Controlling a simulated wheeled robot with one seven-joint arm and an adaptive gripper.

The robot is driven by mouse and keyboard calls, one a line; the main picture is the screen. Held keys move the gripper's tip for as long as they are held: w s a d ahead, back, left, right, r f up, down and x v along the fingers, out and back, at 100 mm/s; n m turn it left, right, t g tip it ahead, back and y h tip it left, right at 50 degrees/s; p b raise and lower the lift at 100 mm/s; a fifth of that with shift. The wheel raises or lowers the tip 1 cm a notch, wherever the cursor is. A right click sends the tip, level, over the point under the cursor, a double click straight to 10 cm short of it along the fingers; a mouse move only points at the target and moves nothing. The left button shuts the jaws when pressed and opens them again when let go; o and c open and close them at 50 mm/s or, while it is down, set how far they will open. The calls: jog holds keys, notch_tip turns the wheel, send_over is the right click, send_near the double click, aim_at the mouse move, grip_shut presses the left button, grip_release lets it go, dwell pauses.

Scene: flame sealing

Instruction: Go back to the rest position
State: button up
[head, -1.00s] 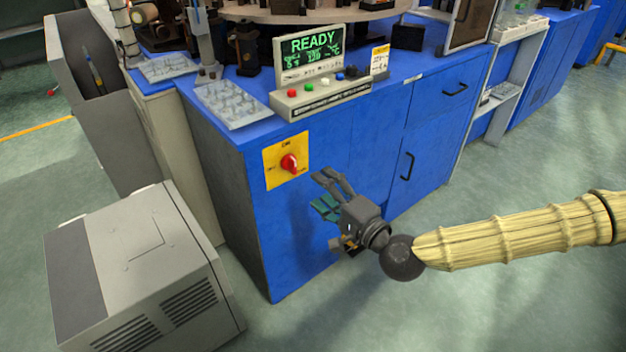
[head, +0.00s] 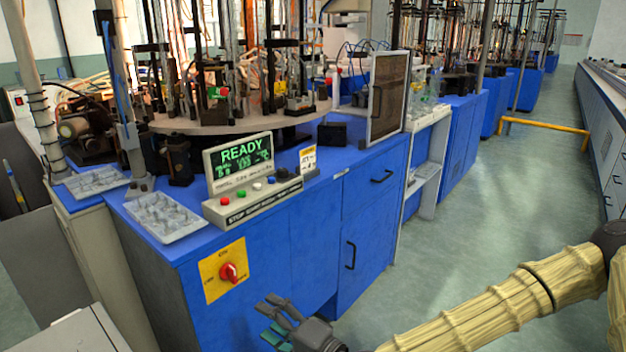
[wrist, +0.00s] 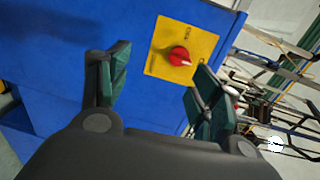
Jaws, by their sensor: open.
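My gripper (head: 277,326) is at the bottom of the head view, in front of the blue cabinet, to the right of and lower than the red rotary switch (head: 229,272) on its yellow plate (head: 211,291). In the wrist view my gripper (wrist: 155,95) is open and empty, its two green-padded fingers spread apart. The red switch (wrist: 179,57) shows beyond the fingers, not touched by them. My arm, in a cream ribbed sleeve, reaches in from the right of the head view.
The blue cabinet (head: 310,255) carries a control box with a READY screen (head: 240,160), a clear tray (head: 165,217) and a round machine table (head: 235,122). A grey box (head: 70,335) stands at the lower left. Open green floor (head: 500,200) lies to the right.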

jog(key=s+d+f+n+g+h, duration=0.1)
jog(key=s+f+g+h, duration=0.1)
jog(key=s+f, duration=0.45)
jog(key=s+d+f+n+g+h, duration=0.1)
jog(key=s+f+g, duration=0.15)
jog(key=f, duration=0.75)
jog(key=s+d+f+n+g+h, duration=0.45)
jog(key=s+d+f+h, duration=0.25)
jog(key=s+d+f, duration=1.05)
jog(key=s+d+g+h+p, duration=0.1)
jog(key=d+h, duration=0.3)
jog(key=d, duration=0.9)
notch_tip(320, 180, up, 24)
jog(key=p, duration=2.4)
jog(key=shift+s, duration=0.2)
jog(key=shift+n, duration=0.25)
